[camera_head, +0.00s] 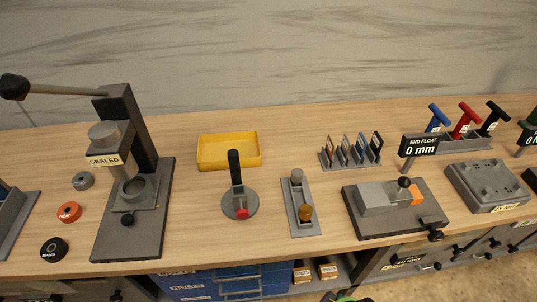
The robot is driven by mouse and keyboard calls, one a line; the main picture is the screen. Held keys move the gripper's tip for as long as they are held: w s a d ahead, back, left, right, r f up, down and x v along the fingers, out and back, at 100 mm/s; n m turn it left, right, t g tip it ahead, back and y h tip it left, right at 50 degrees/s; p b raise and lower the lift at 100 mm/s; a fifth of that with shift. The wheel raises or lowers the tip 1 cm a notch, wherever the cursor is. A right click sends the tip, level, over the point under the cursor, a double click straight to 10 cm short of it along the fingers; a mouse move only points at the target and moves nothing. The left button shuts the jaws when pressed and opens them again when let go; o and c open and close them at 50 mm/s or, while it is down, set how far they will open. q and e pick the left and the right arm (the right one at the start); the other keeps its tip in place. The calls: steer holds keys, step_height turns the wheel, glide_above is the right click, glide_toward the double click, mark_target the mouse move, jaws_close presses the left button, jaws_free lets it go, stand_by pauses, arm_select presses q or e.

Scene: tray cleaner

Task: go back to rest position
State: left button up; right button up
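The wooden workbench (290,130) stretches across the view. A yellow tray (228,165) sits empty at the middle back of it. A round grey tool with a black upright handle (235,168) stands in front of the tray. No gripper touches anything that I can see.
A lever press labelled SEALED (118,100) rises at left, beside small rings (68,212). A narrow grey fixture (300,205), a card rack (350,152), an END FLOAT fixture (395,207) and coloured T-handles (465,118) stand rightward. Blue drawers (215,283) are below.

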steer(key=s+d+f+g+b, duration=0.1)
steer(key=s+f, duration=0.2)
steer(key=f, duration=0.6)
steer(key=s+f+b, duration=0.1)
steer(key=s+f, duration=0.3)
steer(key=f, duration=0.5)
steer(key=s+d+f+b, duration=0.1)
steer(key=s+d+f, duration=0.1)
steer(key=s+f, duration=0.6)
steer(key=s, duration=0.2)
steer(key=shift+s+f+g+b, duration=0.3)
steer(key=shift+f+b, duration=0.05)
steer(key=shift+b, duration=0.05)
